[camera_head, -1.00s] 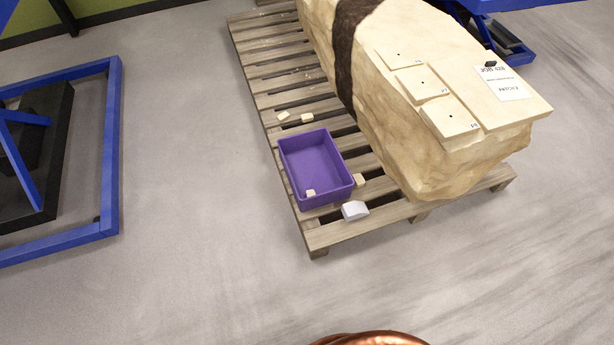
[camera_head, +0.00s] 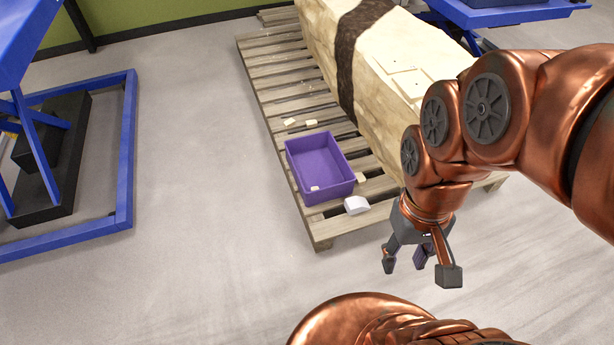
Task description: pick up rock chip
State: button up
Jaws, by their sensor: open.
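Small tan rock chips lie on the wooden pallet: one chip (camera_head: 289,122) and another chip (camera_head: 311,123) sit behind the purple bin (camera_head: 296,165). A third chip (camera_head: 361,177) lies by the bin's right side, and one chip (camera_head: 314,188) shows inside the bin near its front wall. My gripper (camera_head: 422,272) hangs with its fingers spread, open and empty. In the picture it is in front of the pallet's near edge, right of and below the bin, apart from all chips.
A white block (camera_head: 356,205) lies on the pallet (camera_head: 330,232) near the bin's front right corner. A large plaster-jacketed block (camera_head: 370,90) fills the pallet's right side, partly hidden by my arm. A blue frame (camera_head: 128,150) stands at left. The grey floor between is clear.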

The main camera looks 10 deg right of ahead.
aim_at(361, 179)
jog(key=u, duration=0.45)
jog(key=i, duration=1)
jog(key=u, duration=0.05)
